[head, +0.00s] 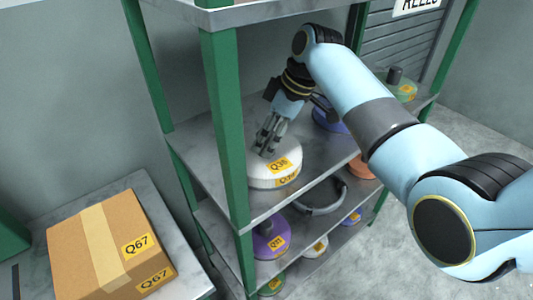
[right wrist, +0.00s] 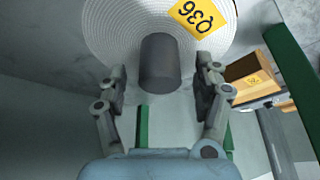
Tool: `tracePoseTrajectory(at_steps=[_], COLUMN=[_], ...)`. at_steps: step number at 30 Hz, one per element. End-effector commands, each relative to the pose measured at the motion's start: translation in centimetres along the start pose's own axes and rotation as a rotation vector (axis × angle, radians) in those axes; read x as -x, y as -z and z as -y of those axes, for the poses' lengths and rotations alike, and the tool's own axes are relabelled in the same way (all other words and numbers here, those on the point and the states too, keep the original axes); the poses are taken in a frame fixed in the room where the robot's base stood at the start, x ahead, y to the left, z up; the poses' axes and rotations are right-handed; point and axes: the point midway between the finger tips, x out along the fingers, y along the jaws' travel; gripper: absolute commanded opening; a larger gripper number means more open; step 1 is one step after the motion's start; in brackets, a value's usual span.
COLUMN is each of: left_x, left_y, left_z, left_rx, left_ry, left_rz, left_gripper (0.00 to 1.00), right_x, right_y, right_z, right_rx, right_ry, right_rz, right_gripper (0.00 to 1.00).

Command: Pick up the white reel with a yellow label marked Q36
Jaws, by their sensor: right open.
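The white reel (head: 264,173) lies flat on the upper visible shelf of the green-posted rack, with yellow labels reading Q36 on its top and side. My right gripper (head: 272,142) is directly over it, fingers pointing down. In the right wrist view the white reel (right wrist: 110,22) shows its grey centre hub (right wrist: 160,63) between the two fingers of my right gripper (right wrist: 161,88). The fingers are spread, with a gap on each side of the hub. Whether they touch the reel's top is unclear. My left gripper is not in view.
A blue-purple reel (head: 327,120) and a green reel (head: 404,91) sit farther along the same shelf (head: 235,208). A purple reel labelled Q11 (head: 266,240) stands on the shelf below. Green post (head: 226,130) rises close left of my gripper. A cardboard box marked Q67 (head: 85,250) sits on a table at left.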

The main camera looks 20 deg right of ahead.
Motion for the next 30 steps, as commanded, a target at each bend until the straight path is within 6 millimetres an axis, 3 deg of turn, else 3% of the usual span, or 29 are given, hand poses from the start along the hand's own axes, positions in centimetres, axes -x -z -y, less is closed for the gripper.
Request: tracePoseTrajectory(at_steps=[3,19,30], left_x=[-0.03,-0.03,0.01], left_y=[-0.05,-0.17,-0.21], left_z=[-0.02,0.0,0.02], left_rx=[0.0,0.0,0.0], left_ry=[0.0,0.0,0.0], left_rz=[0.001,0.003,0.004], left_gripper=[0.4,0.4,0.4], right_x=[0.0,0.03,0.13], right_y=[0.0,-0.02,0.07], right_z=[0.0,-0.01,-0.07], right_rx=[0.0,0.0,0.0], right_ry=[0.0,0.0,-0.002], right_rz=[-0.001,-0.001,-0.002], right_gripper=[0.68,0.0,0.0])
